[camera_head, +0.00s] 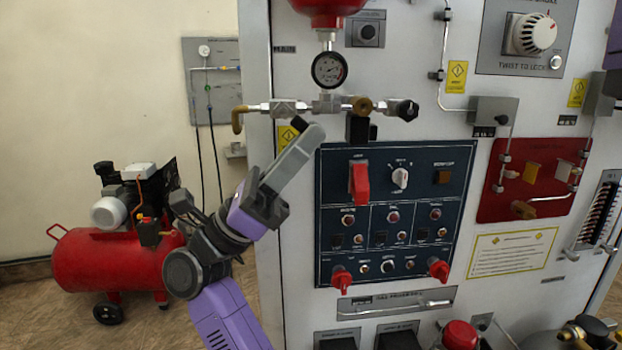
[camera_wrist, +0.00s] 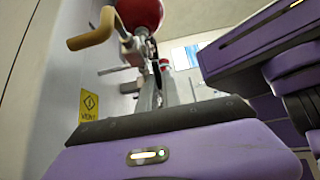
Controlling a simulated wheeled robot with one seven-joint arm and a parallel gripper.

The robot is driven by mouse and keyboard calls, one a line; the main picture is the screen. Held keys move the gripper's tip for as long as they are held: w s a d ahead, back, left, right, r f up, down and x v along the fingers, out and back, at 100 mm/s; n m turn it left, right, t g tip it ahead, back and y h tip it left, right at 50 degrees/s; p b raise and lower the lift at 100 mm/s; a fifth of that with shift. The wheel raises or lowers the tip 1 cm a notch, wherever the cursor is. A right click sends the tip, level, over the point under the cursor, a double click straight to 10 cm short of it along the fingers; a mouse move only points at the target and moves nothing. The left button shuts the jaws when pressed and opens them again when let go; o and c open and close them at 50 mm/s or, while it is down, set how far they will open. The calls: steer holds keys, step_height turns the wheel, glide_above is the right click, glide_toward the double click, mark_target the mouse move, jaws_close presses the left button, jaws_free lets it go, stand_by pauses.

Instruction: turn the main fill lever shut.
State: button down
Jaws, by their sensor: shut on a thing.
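A silver pipe run with valves crosses the panel under a round gauge (camera_head: 329,69) in the head view. My gripper (camera_head: 308,128) reaches up from lower left to its left valve (camera_head: 285,107). Its grey fingers are shut, with a small black end, seemingly of the main fill lever (camera_head: 300,124), showing at their tips. The fingers hide most of that lever, so its exact angle cannot be told. In the wrist view my gripper (camera_wrist: 170,88) points up towards the valves, and the grip itself is hard to make out.
A brass elbow (camera_head: 237,118) sticks out left of the valve; it also shows in the wrist view (camera_wrist: 95,30). A blue switch panel (camera_head: 335,215) lies close to the right of my gripper. A red compressor (camera_head: 90,262) stands at left, with open floor between.

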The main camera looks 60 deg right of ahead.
steer(key=shift+w+a+f+t+y+b, duration=0.1)
steer(key=shift+w+a+t+y+b, duration=0.35)
steer(key=shift+t+y+b, duration=0.65)
steer(key=shift+w+a+f+t+y+b, duration=0.1)
steer(key=shift+w+a+t+y+b, duration=0.4)
steer(key=shift+t+y+b, duration=0.6)
steer(key=shift+w+a+f+t+y+b, duration=0.1)
steer(key=shift+w+a+t+y+b, duration=0.15)
steer(key=shift+w+t+y+b, duration=0.8)
steer(key=shift+s+t, duration=0.4)
steer(key=shift+t, duration=0.35)
steer(key=c, duration=1.5)
jaws_free()
steer(key=shift+c, duration=0.2)
